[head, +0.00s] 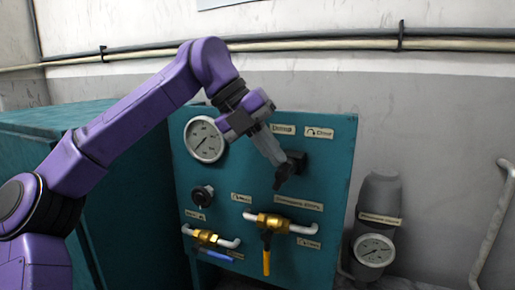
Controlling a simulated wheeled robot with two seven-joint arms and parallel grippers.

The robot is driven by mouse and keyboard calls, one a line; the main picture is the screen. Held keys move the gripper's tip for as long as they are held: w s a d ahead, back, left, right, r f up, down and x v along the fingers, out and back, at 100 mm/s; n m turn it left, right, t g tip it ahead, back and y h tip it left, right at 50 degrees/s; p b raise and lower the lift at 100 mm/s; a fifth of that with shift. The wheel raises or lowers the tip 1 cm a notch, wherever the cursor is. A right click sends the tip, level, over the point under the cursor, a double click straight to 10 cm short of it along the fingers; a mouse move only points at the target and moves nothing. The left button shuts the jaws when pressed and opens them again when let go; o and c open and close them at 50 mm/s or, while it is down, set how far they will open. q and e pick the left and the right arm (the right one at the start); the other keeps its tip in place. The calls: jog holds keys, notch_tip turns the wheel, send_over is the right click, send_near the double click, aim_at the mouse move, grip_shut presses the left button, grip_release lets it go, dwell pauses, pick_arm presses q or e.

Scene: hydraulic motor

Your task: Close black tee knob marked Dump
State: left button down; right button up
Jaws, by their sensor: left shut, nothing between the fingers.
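The black tee knob (290,172) sits on the upper right of the teal panel (335,190). Its bar looks tilted, running from upper right to lower left. Above it are a label that seems to read Dump (283,130) and another that seems to read Close with a curved arrow (319,133). My left gripper (278,160) reaches in from the upper left. Its grey fingers are shut and empty, with the tips at the knob's upper left side. I cannot tell whether they touch it. My right gripper is out of view.
A round gauge (204,139) is left of the gripper. Below are a small black knob (203,196), a brass valve with a yellow handle (267,262) and one with a blue handle (217,256). A grey cylinder with a gauge (380,205) stands right of the panel.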

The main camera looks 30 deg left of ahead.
pick_arm(q)
jog(key=shift+w+d+r, duration=0.1)
jog(key=shift+d, duration=0.65)
jog(key=shift+w+d+y, duration=0.1)
jog(key=shift+d+y, duration=0.05)
jog(key=shift+y, duration=0.45)
jog(key=d, duration=0.1)
jog(key=d+y, duration=0.1)
jog(key=d+f, duration=0.1)
jog(key=shift+w+d+f+g+y, duration=0.1)
jog(key=shift+w+d+g+y, duration=0.05)
jog(key=shift+w+g+y, duration=0.2)
jog(key=shift+s, duration=0.1)
jog(key=shift+d, duration=0.1)
